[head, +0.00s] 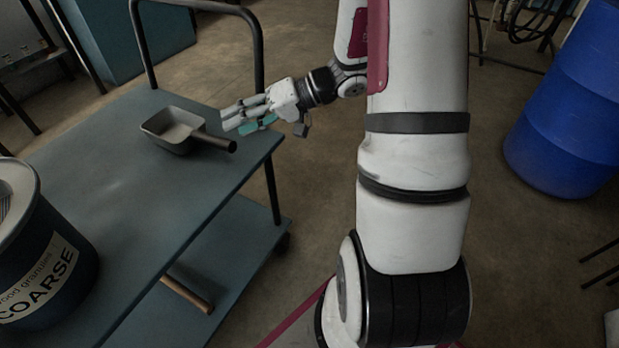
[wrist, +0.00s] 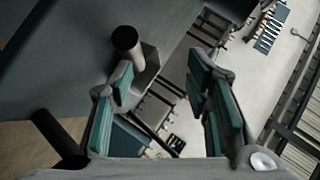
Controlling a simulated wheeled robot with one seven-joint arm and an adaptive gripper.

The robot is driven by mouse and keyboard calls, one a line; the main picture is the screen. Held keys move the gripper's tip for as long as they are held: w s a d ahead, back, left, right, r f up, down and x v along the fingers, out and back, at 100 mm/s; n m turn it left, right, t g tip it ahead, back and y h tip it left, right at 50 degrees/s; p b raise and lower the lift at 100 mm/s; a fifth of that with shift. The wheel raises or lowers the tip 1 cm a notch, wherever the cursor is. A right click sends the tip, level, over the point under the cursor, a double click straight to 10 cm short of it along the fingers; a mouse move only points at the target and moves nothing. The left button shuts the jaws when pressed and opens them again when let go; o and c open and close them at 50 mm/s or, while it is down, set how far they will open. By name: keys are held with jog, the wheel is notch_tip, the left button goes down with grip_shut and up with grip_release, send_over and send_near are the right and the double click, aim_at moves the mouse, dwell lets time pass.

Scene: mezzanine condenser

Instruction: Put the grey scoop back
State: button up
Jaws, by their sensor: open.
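The grey scoop (head: 173,130) lies on the blue top of a cart (head: 130,215), its dark handle pointing right toward the cart's edge. My gripper (head: 232,122) is open and empty, with teal finger pads, beside and slightly behind the handle, near the cart's right edge. In the wrist view the scoop's handle (wrist: 127,40) shows just beyond the left finger, outside the gap between the open fingers of my gripper (wrist: 163,72). I cannot tell whether a finger touches the handle.
A dark tub (head: 50,272) labelled coarse wood granules stands at the left front of the cart. The cart's rail (head: 257,50) rises at the far end. A lower shelf (head: 225,275) holds a wooden-handled item. A blue drum (head: 570,110) stands right. The cart top's middle is clear.

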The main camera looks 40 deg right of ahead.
jog(key=s+a+r+n+g+h, duration=0.1)
jog(key=s+a+r+n+g, duration=0.1)
jog(key=s+a+r+g, duration=0.4)
jog(key=s+a+r+n+g+h, duration=0.1)
jog(key=s+a+r+n+g, duration=0.1)
jog(key=s+a+r, duration=0.55)
jog(key=s+d+h, duration=0.2)
jog(key=s+h, duration=0.2)
jog(key=s, duration=0.5)
jog(key=s+d+f+m+h, duration=0.1)
jog(key=s+d+h, duration=0.2)
jog(key=s, duration=0.7)
jog(key=shift+f+m+h, duration=0.25)
jog(key=shift+m+h, duration=0.05)
jog(key=shift+h, duration=0.5)
jog(key=shift+w, duration=0.1)
notch_tip(320, 180, up, 29)
jog(key=t+p, duration=0.4)
jog(key=p, duration=2.3)
jog(key=shift+d+r+p, duration=0.15)
jog(key=shift+d+p, duration=0.15)
